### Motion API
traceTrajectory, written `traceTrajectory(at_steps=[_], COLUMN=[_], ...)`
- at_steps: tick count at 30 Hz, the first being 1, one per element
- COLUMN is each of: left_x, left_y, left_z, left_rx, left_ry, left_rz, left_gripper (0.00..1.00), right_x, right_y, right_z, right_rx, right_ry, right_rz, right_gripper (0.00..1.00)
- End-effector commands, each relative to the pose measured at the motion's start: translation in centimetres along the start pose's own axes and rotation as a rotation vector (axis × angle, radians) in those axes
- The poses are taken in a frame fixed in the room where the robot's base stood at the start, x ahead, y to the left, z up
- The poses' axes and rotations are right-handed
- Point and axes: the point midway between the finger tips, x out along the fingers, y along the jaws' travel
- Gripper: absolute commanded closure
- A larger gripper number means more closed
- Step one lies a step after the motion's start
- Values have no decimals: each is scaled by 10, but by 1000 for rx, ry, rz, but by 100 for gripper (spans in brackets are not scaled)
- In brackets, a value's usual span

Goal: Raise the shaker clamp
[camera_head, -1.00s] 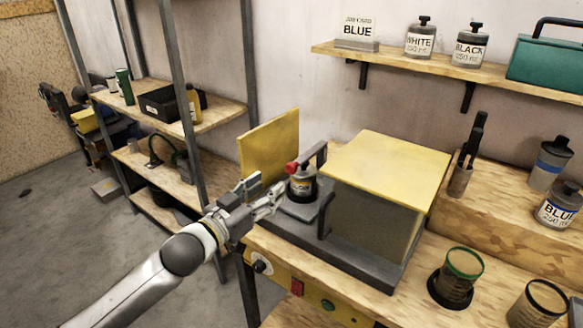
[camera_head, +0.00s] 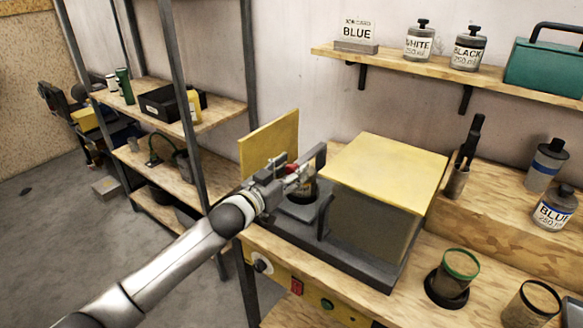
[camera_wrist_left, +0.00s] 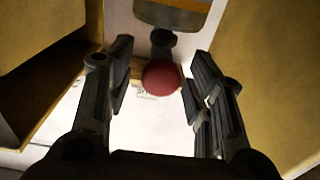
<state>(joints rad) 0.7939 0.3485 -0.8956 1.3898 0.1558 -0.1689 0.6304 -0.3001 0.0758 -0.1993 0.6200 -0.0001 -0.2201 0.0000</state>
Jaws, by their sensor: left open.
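The shaker (camera_head: 368,228) is a dark grey machine with a yellow top, its yellow door (camera_head: 268,145) standing open on the left. Its clamp arm (camera_head: 313,159) reaches over a can (camera_head: 309,188) on the plate, and the can is mostly hidden behind my gripper. The clamp's red knob (camera_head: 291,169) shows at my fingertips; in the left wrist view the red knob (camera_wrist_left: 161,76) lies between the fingers, with a gap on both sides. My left gripper (camera_head: 291,178) is open around the knob; its fingers also show in the left wrist view (camera_wrist_left: 160,88). My right gripper is not seen.
A switch panel (camera_head: 298,285) is on the bench front below the shaker. Cups (camera_head: 453,277) and a blue-labelled can (camera_head: 555,208) stand to the right. A metal shelf rack (camera_head: 195,118) stands at the left. The wall shelf (camera_head: 440,64) holds cans and a teal toolbox.

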Motion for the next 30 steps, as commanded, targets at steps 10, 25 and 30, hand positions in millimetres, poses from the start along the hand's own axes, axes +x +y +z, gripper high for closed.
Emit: traceTrajectory(at_steps=[10, 25, 30], left_x=[4, 4, 4], left_y=[0, 0, 0], left_z=[0, 0, -1], left_rx=[0, 0, 0], left_ry=[-1, -1, -2], left_rz=[0, 0, 0], left_gripper=[52, 100, 100], right_x=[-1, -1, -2], right_y=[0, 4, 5], right_z=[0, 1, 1], right_rx=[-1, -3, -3], right_ry=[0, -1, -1], right_rz=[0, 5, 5], right_gripper=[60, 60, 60])
